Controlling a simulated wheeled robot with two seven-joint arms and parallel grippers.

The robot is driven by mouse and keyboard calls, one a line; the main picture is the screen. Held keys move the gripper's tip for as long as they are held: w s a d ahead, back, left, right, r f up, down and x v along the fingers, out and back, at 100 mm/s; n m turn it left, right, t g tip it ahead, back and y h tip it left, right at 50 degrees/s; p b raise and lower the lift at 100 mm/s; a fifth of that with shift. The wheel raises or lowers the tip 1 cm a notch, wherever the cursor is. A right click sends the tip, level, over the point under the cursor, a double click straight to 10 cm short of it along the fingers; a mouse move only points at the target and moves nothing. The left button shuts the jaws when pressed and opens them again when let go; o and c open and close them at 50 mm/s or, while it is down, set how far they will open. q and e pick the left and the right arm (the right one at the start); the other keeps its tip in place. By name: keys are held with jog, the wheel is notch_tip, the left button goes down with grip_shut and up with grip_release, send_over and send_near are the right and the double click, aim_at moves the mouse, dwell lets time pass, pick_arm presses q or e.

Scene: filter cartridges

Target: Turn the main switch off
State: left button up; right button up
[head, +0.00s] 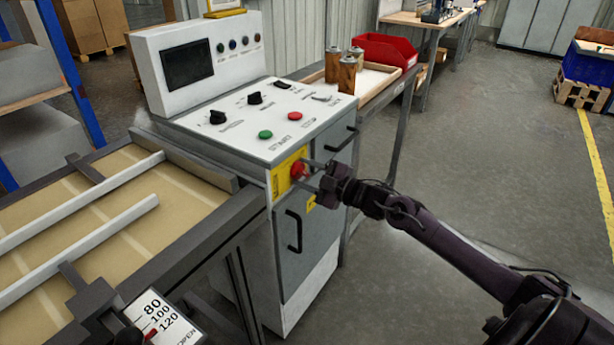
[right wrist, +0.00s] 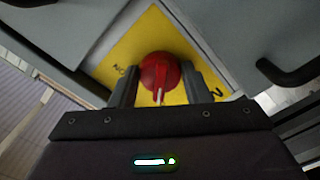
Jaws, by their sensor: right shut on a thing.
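The main switch is a red rotary knob (head: 298,170) on a yellow plate (head: 278,183) on the front of the grey control cabinet (head: 290,240). In the right wrist view the red knob (right wrist: 160,74) sits between the two fingers, with a pale pointer mark facing the gripper. The yellow plate (right wrist: 150,40) shows around it, with partly readable lettering. My right gripper (head: 309,175) reaches in from the right and is shut on the knob; it also shows in the right wrist view (right wrist: 160,88). My left gripper is not in view.
The cabinet top carries black knobs, a green button (head: 265,135) and a red button (head: 295,116). Black handles (head: 293,232) stick out near the switch. A side table holds a red bin (head: 385,50) and several cartridges. Open floor lies right of the cabinet.

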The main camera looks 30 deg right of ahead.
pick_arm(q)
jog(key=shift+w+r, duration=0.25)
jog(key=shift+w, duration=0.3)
pick_arm(e)
jog(key=shift+n, duration=0.6)
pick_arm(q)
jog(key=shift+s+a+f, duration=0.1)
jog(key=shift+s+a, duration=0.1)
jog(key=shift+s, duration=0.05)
pick_arm(e)
jog(key=o, duration=1)
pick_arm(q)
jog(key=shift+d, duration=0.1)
pick_arm(e)
jog(key=shift+s+d+f, duration=0.1)
jog(key=shift+s+d, duration=0.1)
jog(key=shift+s, duration=0.3)
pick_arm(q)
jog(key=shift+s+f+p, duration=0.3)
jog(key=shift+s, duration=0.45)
pick_arm(e)
jog(key=v, duration=0.6)
jog(key=shift+s+d, duration=0.15)
jog(key=shift+s, duration=0.15)
